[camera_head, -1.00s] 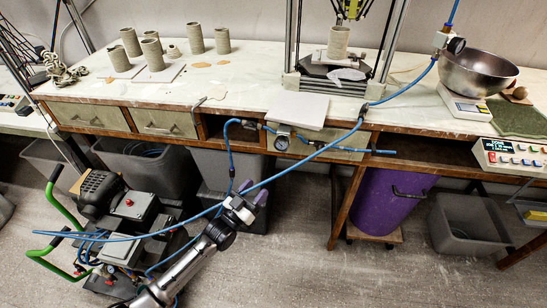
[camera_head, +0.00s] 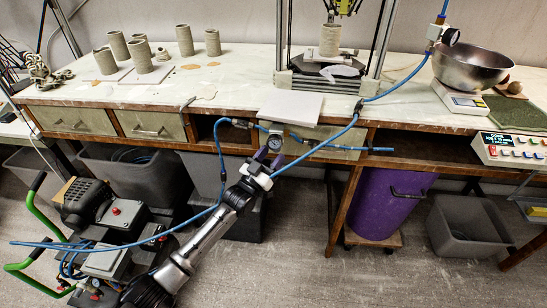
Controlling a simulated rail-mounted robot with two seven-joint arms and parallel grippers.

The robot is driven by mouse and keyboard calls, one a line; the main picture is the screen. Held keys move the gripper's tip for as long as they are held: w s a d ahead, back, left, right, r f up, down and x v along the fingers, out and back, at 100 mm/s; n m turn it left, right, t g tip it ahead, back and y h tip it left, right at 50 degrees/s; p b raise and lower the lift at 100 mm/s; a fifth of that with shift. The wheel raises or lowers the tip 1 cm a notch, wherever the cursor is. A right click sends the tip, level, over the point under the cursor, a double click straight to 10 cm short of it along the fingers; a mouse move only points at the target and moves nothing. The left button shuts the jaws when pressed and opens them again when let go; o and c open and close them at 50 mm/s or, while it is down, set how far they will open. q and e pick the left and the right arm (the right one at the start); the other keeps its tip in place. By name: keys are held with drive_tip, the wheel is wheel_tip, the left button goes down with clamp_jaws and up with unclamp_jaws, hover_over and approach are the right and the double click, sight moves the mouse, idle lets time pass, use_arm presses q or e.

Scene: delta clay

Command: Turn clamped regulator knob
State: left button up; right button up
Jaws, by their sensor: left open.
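The clamped regulator shows as a round dial gauge (camera_head: 275,142) at the bench's front edge, below a pale square board (camera_head: 291,108). Blue hoses join it on both sides. Its knob cannot be made out clearly. My left gripper (camera_head: 269,157) is open, with its two purple-tipped fingers pointing up toward the gauge from just below and in front. In this view the fingertips lie at the gauge's lower edge; I cannot tell whether they touch it. My right gripper is not in view.
A blue hose (camera_head: 325,140) crosses diagonally close to my left gripper. A compressor cart with green handles (camera_head: 37,210) stands at lower left. Drawers (camera_head: 152,125) line the bench front. A purple bin (camera_head: 385,205) stands under the bench.

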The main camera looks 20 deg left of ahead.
use_arm(q)
drive_tip(key=shift+w+d+r, duration=0.2)
drive_tip(key=shift+w+r, duration=0.1)
drive_tip(key=shift+w, duration=0.35)
drive_tip(key=shift+c, duration=0.3)
drive_tip(key=c, duration=0.9)
drive_tip(key=shift+o, duration=0.2)
drive_tip(key=n+y+p, duration=0.1)
drive_tip(key=y+p, duration=0.1)
drive_tip(key=y, duration=0.1)
drive_tip(key=n+t+y+p, duration=0.1)
drive_tip(key=n+y+p, duration=0.1)
drive_tip(key=p, duration=0.1)
drive_tip(key=shift+d+r+y, duration=0.1)
drive_tip(key=shift+d+y, duration=0.1)
drive_tip(key=shift+y, duration=0.2)
drive_tip(key=o, duration=0.9)
